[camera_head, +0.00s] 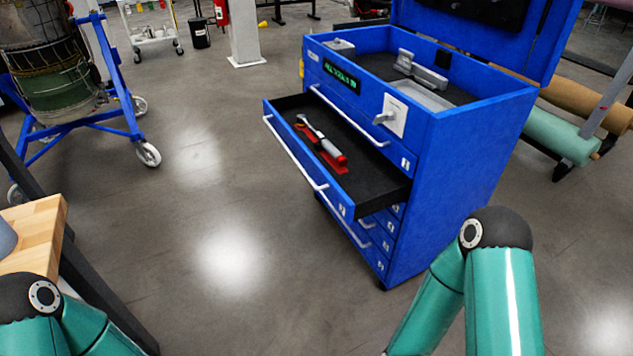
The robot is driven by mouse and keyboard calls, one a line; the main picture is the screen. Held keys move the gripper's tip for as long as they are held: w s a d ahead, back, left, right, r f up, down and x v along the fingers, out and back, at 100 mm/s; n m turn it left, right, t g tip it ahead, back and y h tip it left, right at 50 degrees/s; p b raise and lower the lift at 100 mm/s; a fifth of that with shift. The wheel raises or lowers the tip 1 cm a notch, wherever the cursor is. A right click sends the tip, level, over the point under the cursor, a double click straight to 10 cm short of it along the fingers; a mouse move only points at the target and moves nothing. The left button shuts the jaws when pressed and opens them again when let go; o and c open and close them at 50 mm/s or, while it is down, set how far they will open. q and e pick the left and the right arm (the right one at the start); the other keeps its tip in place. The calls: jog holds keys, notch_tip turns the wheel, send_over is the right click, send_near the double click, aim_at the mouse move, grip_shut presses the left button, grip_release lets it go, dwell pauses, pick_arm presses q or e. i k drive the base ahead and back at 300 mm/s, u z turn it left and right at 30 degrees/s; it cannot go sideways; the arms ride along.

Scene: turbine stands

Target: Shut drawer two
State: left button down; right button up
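The blue tool cabinet (463,190) stands right of the middle with its lid raised. One drawer (307,185), just below the top drawer, is pulled far out to the front left; its front carries a number label that looks like 2. It has a white bar handle (290,152) along its front. A tool with a red and grey handle (327,147) lies in a red holder on the drawer's black floor. The drawers above and below look shut. Both my arms show only as teal links at the bottom left and bottom right; neither gripper is in the picture.
A wooden bench top (38,238) with a dark frame is at the left edge. A blue wheeled stand (92,118) holding an engine is at the upper left. Green and brown rolls (563,137) lie behind the cabinet. The grey floor (220,215) before the drawer is clear.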

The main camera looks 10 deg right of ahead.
aim_at(369, 183)
jog(key=z, duration=0.35)
jog(key=i, duration=1.15)
jog(key=z, duration=0.75)
